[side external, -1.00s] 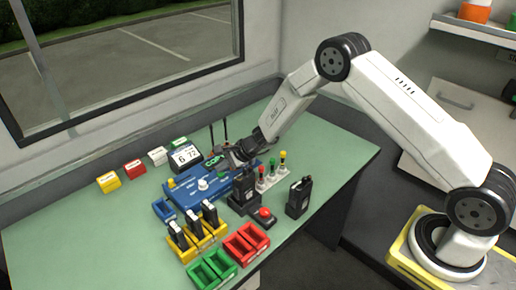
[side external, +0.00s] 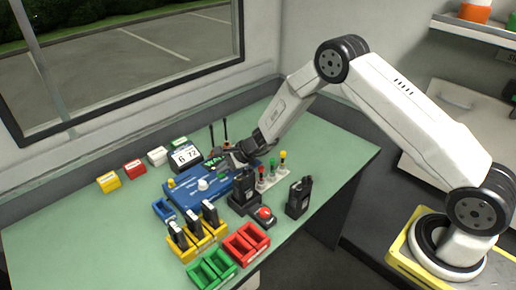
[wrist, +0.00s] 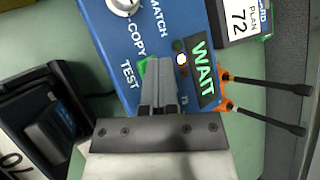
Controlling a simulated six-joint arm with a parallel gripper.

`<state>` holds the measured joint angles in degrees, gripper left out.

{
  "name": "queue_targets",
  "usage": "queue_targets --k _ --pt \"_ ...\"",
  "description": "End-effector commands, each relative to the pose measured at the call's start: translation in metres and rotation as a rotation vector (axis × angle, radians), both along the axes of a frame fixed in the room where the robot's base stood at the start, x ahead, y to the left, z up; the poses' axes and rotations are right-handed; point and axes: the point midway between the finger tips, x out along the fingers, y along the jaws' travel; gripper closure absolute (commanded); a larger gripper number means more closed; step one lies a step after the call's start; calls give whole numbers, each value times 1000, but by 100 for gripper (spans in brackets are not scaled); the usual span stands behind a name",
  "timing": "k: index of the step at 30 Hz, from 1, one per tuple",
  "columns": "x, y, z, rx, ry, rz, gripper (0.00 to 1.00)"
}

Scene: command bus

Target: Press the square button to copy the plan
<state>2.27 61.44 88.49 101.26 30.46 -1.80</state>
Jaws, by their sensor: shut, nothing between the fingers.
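The blue console (side external: 200,188) stands on the green table, with a white knob (side external: 203,184) on top. In the wrist view the console (wrist: 135,35) carries the labels MATCH, COPY and TEST. A green button (wrist: 142,66) shows beside the TEST label, partly hidden by my fingertips. My gripper (wrist: 158,64) is shut and empty, with its tips at or just over this button; I cannot tell whether they touch. In the side view my gripper (side external: 234,160) is at the console's far right part. A lit sign (wrist: 203,68) reads WAIT in green.
Two black antennas (wrist: 265,85) with orange bases stand by the sign. A plan display (side external: 185,157) reads 6 and 72. A black radio (side external: 299,198), a red button (side external: 264,213), coloured trays (side external: 246,243) and yellow holders (side external: 199,241) stand nearer the front.

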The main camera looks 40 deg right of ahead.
Motion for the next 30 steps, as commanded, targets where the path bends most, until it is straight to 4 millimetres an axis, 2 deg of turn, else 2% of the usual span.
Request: queue_targets --k 12,30 --pt "-1 0 13 -1 0 -1 100" --pt "0 0 21 -1 -2 1 100"
